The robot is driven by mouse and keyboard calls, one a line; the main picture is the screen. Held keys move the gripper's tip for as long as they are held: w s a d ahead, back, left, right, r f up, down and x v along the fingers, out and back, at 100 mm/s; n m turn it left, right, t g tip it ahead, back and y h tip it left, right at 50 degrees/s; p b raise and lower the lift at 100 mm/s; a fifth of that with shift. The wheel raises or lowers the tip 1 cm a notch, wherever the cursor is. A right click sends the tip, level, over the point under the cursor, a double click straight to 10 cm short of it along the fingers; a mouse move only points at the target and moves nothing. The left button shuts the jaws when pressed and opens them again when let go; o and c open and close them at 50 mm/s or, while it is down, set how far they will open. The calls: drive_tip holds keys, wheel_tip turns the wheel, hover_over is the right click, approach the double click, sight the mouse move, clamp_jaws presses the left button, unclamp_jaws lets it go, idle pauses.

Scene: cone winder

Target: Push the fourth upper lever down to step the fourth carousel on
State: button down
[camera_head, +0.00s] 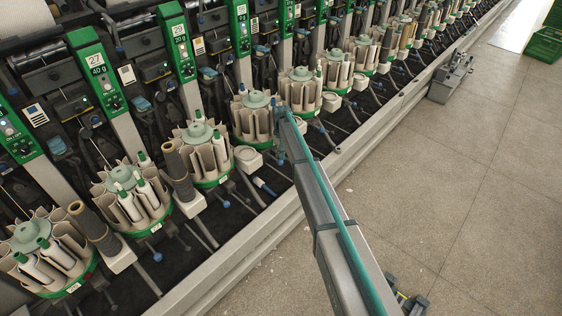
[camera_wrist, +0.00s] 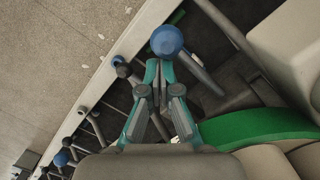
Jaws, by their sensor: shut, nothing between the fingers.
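In the wrist view, my gripper (camera_wrist: 159,68) is shut, with nothing between its teal fingers. Its tips are right by a blue ball knob (camera_wrist: 167,40) on a grey lever; I cannot tell whether they touch it. The green rim of a carousel (camera_wrist: 265,126) lies at the right, beside the gripper. In the head view, my arm reaches up to the right side of the fourth carousel from the left (camera_head: 253,98), which has beige pockets and a green base. My fingers and the lever there are not clear in that view.
More levers with dark and blue knobs (camera_wrist: 62,158) stand along the machine edge in the wrist view. Neighbouring carousels (camera_head: 203,150) with tubes stand close on both sides. A metal rail (camera_head: 260,232) borders the machine; the floor (camera_head: 460,180) beyond is mostly open.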

drive_tip(key=shift+w+a+r, duration=0.15)
drive_tip(key=shift+a+r, duration=0.1)
drive_tip(key=shift+a, duration=0.15)
wheel_tip(320, 180, up, 8)
drive_tip(key=w, duration=0.1)
drive_tip(key=shift+w+d, duration=0.1)
idle(0.4)
wheel_tip(320, 180, up, 5)
drive_tip(key=p, duration=0.5)
drive_tip(key=s+d+f, duration=0.5)
drive_tip(key=s+f, duration=0.2)
drive_tip(key=s, duration=0.5)
drive_tip(key=s+d+f+g, duration=0.1)
drive_tip(key=s+d+f, duration=0.4)
drive_tip(key=s, duration=0.6)
drive_tip(key=s+d+f, duration=0.4)
drive_tip(key=s+f, duration=0.4)
drive_tip(key=s, duration=0.4)
drive_tip(key=s+d+f+g, duration=0.1)
drive_tip(key=s+d+f, duration=0.1)
drive_tip(key=s, duration=1.1)
drive_tip(key=s+d+f+g+b, duration=0.1)
drive_tip(key=s+d, duration=0.3)
drive_tip(key=s, duration=1)
drive_tip(key=s+d+f+m+g+b, duration=0.1)
drive_tip(key=s+d+f+g, duration=0.1)
drive_tip(key=s, duration=1.1)
drive_tip(key=shift+s+d+f+g, duration=0.25)
drive_tip(key=shift+d+f+g, duration=0.05)
drive_tip(key=shift+d, duration=0.55)
